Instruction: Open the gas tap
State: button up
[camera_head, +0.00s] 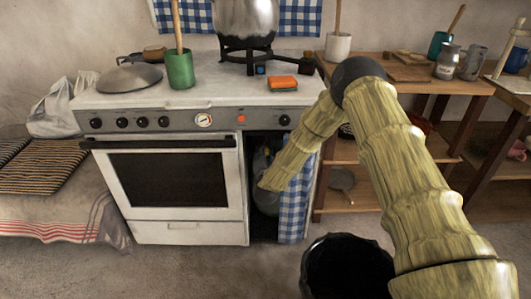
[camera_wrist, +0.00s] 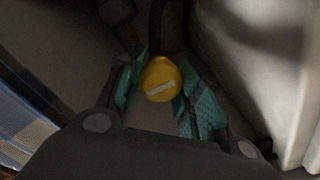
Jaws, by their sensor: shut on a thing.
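The gas tap (camera_wrist: 160,79), a round yellow knob with a pale bar across its face, is in the middle of the wrist view. My gripper (camera_wrist: 162,96) has its teal finger pads on either side of the knob and is shut on it. In the head view my arm reaches into the dark open compartment at the right end of the stove. A grey rounded body, apparently the gas cylinder (camera_head: 267,203), partly shows there. My arm hides the tap and my fingers in that view.
A blue checked curtain (camera_head: 293,205) hangs at the compartment's right edge. The white stove (camera_head: 186,225) stands to its left, with a green cup (camera_head: 180,70) and an orange sponge (camera_head: 283,82) on top. A wooden shelf (camera_head: 345,150) is on the right.

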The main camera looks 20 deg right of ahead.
jog(key=shift+f, duration=0.1)
jog(key=o, duration=1)
jog(key=shift+o, duration=0.2)
jog(key=shift+s, duration=0.1)
jog(key=v, duration=1.2)
